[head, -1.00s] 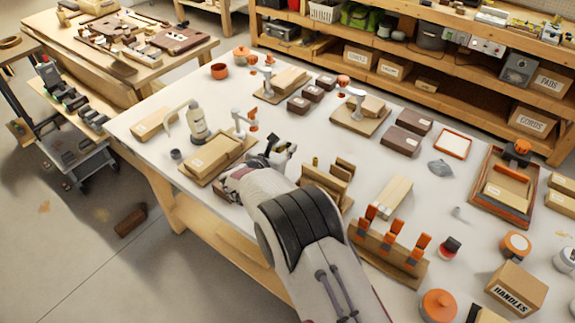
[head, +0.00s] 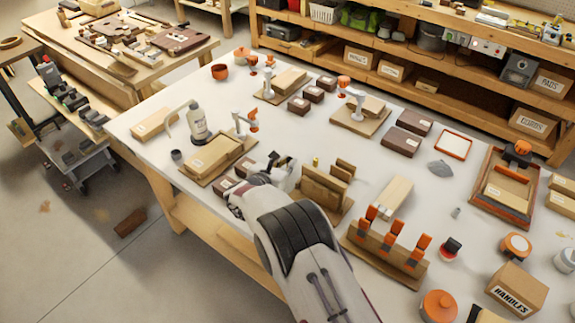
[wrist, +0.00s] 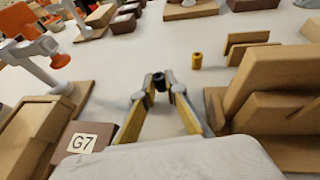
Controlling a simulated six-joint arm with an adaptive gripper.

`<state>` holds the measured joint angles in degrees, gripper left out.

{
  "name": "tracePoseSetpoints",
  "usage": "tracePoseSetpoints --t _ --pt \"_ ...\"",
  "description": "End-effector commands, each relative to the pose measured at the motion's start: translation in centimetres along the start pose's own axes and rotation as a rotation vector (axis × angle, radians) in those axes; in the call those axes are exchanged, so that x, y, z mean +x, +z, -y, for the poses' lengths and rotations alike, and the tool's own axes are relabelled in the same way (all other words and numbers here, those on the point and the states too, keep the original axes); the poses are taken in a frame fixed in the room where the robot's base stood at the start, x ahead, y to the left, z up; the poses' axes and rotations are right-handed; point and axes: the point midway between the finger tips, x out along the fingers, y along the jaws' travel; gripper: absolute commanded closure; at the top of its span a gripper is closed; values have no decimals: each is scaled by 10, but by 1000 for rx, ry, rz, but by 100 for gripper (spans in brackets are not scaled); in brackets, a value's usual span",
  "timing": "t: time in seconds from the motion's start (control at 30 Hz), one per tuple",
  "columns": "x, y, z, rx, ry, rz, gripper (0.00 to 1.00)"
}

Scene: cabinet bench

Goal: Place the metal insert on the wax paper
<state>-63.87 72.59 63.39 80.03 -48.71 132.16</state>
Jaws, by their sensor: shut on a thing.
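My gripper (wrist: 160,84) is shut on a small dark piece (wrist: 159,81), which shows between the fingertips in the wrist view. The piece looks like a short dark cylinder, perhaps the metal insert, but it is too small to be sure. A brass-coloured cylinder (wrist: 197,60) stands on the bench beyond the fingertips to the right; it also shows in the head view (head: 316,161). I cannot tell for certain which thing is the wax paper; a pale square with an orange border (head: 453,144) lies at the right rear of the bench.
A slotted wooden holder (head: 325,190) stands close right of my gripper. A wooden box on a board (head: 213,153) and a clamp with an orange knob (head: 247,122) are to the left. A wooden rack with orange-handled tools (head: 390,247) stands front right. The bench middle has free room.

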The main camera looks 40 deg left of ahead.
Motion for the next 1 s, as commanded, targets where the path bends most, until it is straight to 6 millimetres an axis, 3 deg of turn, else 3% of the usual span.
tracePoseSetpoints --t 0.13,0.67,0.7,0.77,1.0 --pt "4 -9 0 -1 0 1 100" --pt "6 -13 0 0 1 1 100" --pt "6 -14 0 0 1 1 86" --pt "6 -13 0 1 1 1 71" --pt "6 -13 0 0 1 1 71"
